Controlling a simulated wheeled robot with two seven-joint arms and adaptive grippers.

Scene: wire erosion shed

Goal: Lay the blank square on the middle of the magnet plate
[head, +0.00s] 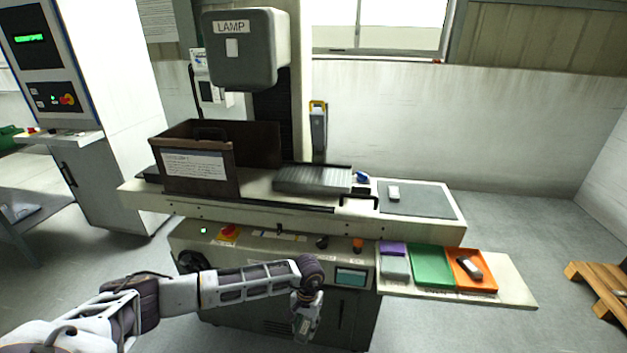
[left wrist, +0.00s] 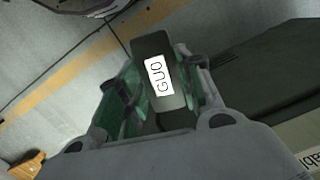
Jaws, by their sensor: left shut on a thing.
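The magnet plate (head: 312,179) is a grey ribbed slab on the machine bed, right of the brown box. Its top is bare. My left gripper (head: 305,318) hangs low in front of the machine, below and well apart from the plate. In the left wrist view my left gripper (left wrist: 153,95) is shut on a dark grey block (left wrist: 150,45), which carries a white label that seems to read "GUO". The block sits tilted between the green-padded fingers. I cannot tell for certain that this block is the blank. My right gripper does not show.
A brown open box (head: 200,172) stands left of the plate, under the lamp head (head: 245,48). A front shelf holds a green tray (head: 431,248) and an orange tray (head: 488,284) with a dark block.

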